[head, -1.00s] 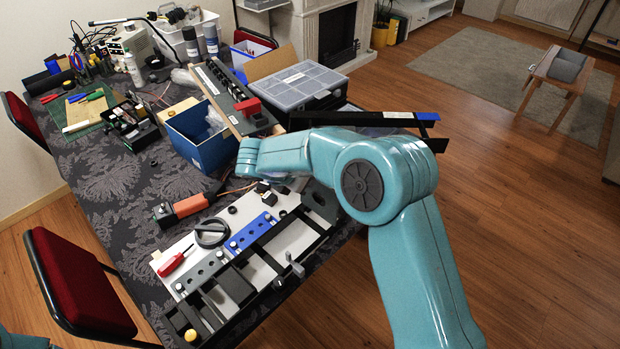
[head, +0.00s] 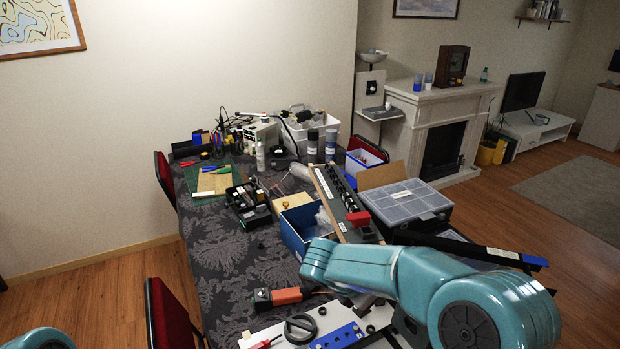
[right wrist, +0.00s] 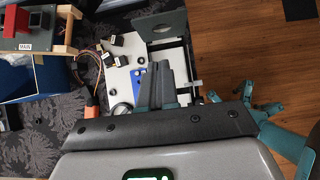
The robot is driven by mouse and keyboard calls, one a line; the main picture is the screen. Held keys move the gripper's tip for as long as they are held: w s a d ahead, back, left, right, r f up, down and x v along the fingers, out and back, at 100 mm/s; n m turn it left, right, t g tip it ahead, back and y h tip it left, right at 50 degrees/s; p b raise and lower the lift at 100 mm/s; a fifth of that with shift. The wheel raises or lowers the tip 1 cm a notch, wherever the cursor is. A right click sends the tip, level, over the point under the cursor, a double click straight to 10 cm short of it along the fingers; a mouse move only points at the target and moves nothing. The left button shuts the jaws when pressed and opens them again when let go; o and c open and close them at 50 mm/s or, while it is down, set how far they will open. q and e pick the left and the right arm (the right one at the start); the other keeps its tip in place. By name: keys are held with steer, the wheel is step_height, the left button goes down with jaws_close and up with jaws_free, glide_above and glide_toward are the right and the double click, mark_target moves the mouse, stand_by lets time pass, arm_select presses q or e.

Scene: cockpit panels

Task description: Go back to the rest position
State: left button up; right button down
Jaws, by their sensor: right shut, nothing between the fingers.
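My right gripper (right wrist: 165,85) shows in the right wrist view with its dark fingers together and nothing between them. It is over the white panel board (right wrist: 118,78), with a blue strip (right wrist: 138,88) beside the fingers; I cannot tell the height. In the head view my teal right arm comes in from the lower right, and its gripper is hidden behind the arm. The board's far end (head: 270,331) shows at the bottom edge, with a black ring (head: 300,328) and a blue strip (head: 340,337) on it. My left gripper does not show; only a teal part of me is at the lower left.
The cloth-covered table (head: 225,265) holds a blue box (head: 297,240), a grey organizer case (head: 405,202), an orange-and-black connector (head: 278,297) and a labelled switch panel (head: 340,205). Red chairs (head: 168,315) line its left side. Open floor (head: 90,295) lies left.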

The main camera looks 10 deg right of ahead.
steer(key=s+a+f+m+g+y+b, duration=0.1)
steer(key=s+a+f+m+y, duration=0.3)
steer(key=f, duration=0.5)
steer(key=s+a+f+m+g+y+b, duration=0.1)
steer(key=s+f+m+g+y+b, duration=0.1)
steer(key=s+f, duration=0.5)
steer(key=s+a+f+m+g+y+b, duration=0.1)
steer(key=s+a+f+m+y, duration=0.3)
steer(key=f, duration=0.6)
steer(key=s+f+m+t+b, duration=0.1)
steer(key=s+f+m, duration=0.2)
steer(key=s+m, duration=0.2)
steer(key=s+f+m+y+b, duration=0.1)
steer(key=s+f+m, duration=0.2)
steer(key=s+m, duration=0.3)
steer(key=m, duration=0.2)
steer(key=shift+d+f+m+t, duration=0.3)
steer(key=shift+f+m+t, duration=0.05)
steer(key=shift+m+t, duration=0.05)
steer(key=shift+s, duration=0.2)
